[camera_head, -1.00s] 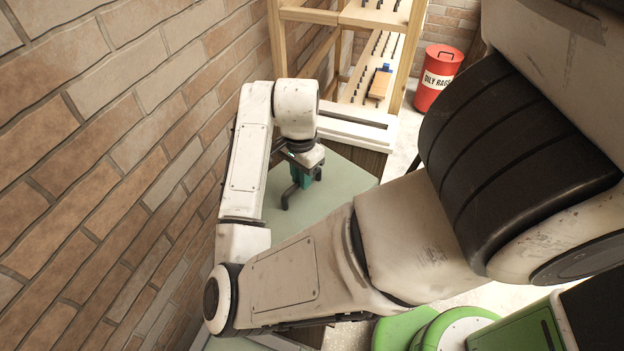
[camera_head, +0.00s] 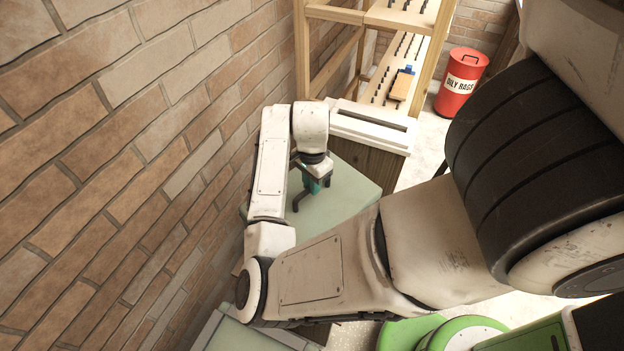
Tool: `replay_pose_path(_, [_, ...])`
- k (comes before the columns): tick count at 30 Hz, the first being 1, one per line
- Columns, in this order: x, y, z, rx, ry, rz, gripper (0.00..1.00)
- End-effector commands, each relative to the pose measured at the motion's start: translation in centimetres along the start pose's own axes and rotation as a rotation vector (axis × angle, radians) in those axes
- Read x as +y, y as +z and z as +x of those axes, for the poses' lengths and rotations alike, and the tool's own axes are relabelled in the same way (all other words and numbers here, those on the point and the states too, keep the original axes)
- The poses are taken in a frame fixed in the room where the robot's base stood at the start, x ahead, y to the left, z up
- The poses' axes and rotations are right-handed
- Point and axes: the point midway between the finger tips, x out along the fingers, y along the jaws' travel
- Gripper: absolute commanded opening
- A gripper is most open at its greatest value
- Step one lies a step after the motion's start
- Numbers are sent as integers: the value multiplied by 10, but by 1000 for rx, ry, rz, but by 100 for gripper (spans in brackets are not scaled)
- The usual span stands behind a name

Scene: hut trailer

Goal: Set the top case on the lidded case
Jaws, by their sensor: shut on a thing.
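My gripper (camera_head: 312,192) points down over a broad, flat, pale green top, which I take to be the top case (camera_head: 350,198). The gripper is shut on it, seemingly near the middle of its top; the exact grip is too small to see. My own arm hides the near side of the case, so I cannot tell how high it is held. Another pale green surface with a raised edge (camera_head: 232,334) shows at the bottom left, nearer to me, partly behind my arm. It may be the lidded case, but I cannot tell for sure.
A brick wall (camera_head: 130,130) runs close along the left of my arm. A wooden box with a white slotted top (camera_head: 372,124) stands behind the green case, before a wooden rack (camera_head: 345,50). A red oily-rags bin (camera_head: 460,85) stands on the floor at the back right.

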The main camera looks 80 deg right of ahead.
Motion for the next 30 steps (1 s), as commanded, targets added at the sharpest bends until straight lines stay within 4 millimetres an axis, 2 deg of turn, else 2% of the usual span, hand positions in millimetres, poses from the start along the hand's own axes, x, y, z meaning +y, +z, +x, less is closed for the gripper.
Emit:
replay_pose_path(6, [0,0,2,2,-1,-1,0])
replay_pose_path(7, [0,0,3,0,0,-1,19])
replay_pose_path(14, [0,0,2,0,0,-1,41])
replay_pose_path(25, [0,0,-5,1,-1,1,42])
replay_pose_path(30, [-1,0,-32,1,-4,2,42])
